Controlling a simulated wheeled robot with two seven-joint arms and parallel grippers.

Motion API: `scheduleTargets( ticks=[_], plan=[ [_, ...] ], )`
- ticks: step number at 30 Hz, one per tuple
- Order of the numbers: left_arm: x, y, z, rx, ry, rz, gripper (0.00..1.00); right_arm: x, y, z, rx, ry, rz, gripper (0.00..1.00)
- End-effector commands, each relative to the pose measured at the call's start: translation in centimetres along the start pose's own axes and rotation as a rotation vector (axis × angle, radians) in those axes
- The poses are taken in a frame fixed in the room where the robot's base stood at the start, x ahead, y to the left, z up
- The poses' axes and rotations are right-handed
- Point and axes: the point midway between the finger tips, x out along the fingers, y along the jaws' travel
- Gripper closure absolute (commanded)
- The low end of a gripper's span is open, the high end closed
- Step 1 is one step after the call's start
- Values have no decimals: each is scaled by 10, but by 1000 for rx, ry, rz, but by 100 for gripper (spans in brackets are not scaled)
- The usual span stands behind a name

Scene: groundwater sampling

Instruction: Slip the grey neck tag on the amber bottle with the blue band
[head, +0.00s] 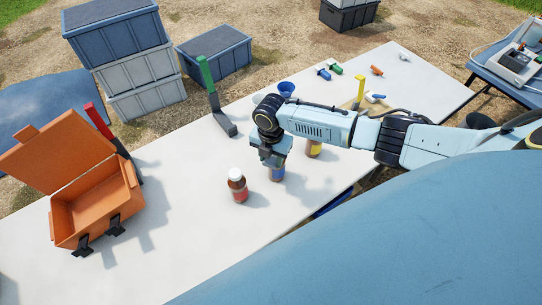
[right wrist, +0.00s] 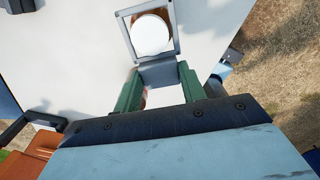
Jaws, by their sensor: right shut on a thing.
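The amber bottle with the blue band (head: 277,175) stands on the white table, its top hidden by my right gripper (head: 270,158). In the right wrist view, my right gripper (right wrist: 160,92) is shut on the grey neck tag (right wrist: 158,74). The tag's square opening frames a white cap (right wrist: 152,35) with some amber around it. I cannot tell whether the tag is around the neck or still above the cap. An amber bottle with a red band (head: 238,188) stands to the left, and one with a yellow band (head: 313,149) to the right. My left gripper is out of view.
An open orange case (head: 95,190) stands at the table's left. A green post (head: 208,80) on a dark foot, a red post (head: 98,121) and a blue funnel (head: 287,88) are farther back. The white table (head: 190,240) is clear in front of the red-banded bottle.

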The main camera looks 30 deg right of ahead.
Motion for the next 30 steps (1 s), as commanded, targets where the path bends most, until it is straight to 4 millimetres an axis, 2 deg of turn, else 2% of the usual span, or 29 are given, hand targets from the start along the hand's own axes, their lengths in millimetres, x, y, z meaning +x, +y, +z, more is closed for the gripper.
scheduleTargets(
  ticks=[9,18,19,24,30],
  plan=[
    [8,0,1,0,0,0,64,10,0,0,-1,0,1,72],
    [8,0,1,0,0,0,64,11,0,0,0,0,0,72],
    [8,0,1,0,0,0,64,11,0,0,0,0,0,57],
    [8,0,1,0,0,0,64,11,0,0,0,0,0,35],
    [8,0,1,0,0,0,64,11,0,0,0,0,0,34]
  ],
)
